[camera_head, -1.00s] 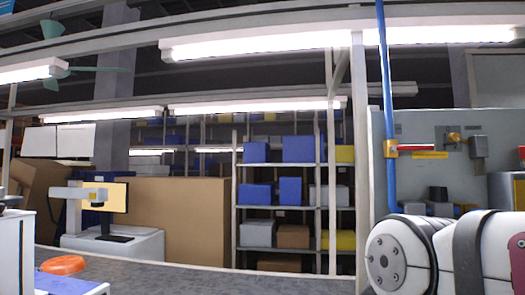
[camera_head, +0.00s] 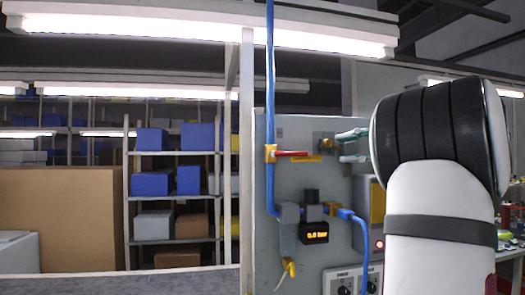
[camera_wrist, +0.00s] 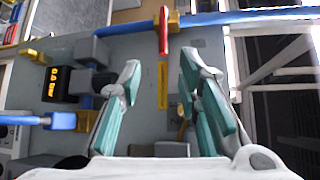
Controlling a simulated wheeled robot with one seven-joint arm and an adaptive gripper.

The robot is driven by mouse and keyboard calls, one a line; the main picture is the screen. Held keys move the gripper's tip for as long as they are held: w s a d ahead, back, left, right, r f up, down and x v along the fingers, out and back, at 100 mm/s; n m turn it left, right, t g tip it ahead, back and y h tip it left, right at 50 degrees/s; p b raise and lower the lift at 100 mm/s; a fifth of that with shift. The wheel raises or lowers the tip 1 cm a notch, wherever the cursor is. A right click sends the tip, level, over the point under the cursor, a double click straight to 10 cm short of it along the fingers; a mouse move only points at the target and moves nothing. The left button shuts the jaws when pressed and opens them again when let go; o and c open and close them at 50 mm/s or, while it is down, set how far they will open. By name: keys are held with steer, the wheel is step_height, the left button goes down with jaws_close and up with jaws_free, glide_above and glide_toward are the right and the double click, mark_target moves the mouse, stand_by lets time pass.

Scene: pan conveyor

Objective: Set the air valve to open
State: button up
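The air valve has a yellow body (camera_head: 270,153) on a vertical blue pipe (camera_head: 270,90). Its red lever (camera_head: 291,153) points right, square to the pipe. In the wrist view the lever (camera_wrist: 164,30) lies ahead of the fingertips, near the top middle. My gripper (camera_head: 352,146) is at the panel, right of the lever and apart from it. The wrist view shows its two teal fingers (camera_wrist: 160,68) spread apart with nothing between them but the panel behind. A small display (camera_head: 314,232) below the valve reads 0.0 bar.
The grey panel (camera_head: 295,265) carries a yellow label (camera_head: 306,159), a brass fitting (camera_head: 325,144), a blue hose (camera_head: 352,217) and dark fittings (camera_head: 311,205). A white post (camera_head: 246,180) stands left of the pipe. Shelves with blue bins (camera_head: 154,139) are behind.

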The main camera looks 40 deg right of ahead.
mark_target(304, 154)
steer(key=x, duration=1.3)
steer(key=shift+w+d+r, duration=0.15)
steer(key=shift+w+d, duration=0.1)
jaws_close()
